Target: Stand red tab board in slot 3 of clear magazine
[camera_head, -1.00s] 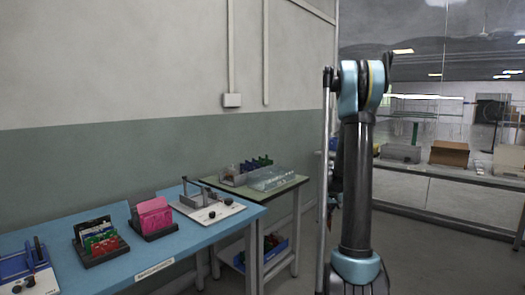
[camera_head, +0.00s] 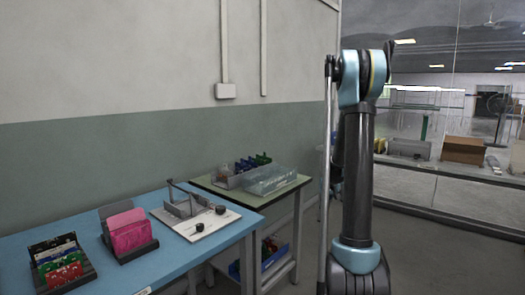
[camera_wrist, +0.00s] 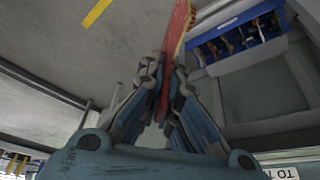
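In the wrist view, my gripper (camera_wrist: 168,95) is shut on a thin red board (camera_wrist: 177,35), which stands out beyond the fingertips. Its tab cannot be made out. In the head view, my arm hides the gripper and the held board. A clear, see-through holder (camera_head: 272,180) sits on the green side table; it looks like the clear magazine, but its slots are too small to count. The gripper is apart from it.
The blue table (camera_head: 165,258) bears a dark rack (camera_head: 82,286) of green and red boards, a dark holder with pink sheets (camera_head: 128,232) and a white-based fixture (camera_head: 195,222). The green side table (camera_head: 228,192) has a blue bin (camera_wrist: 240,38) on its lower shelf.

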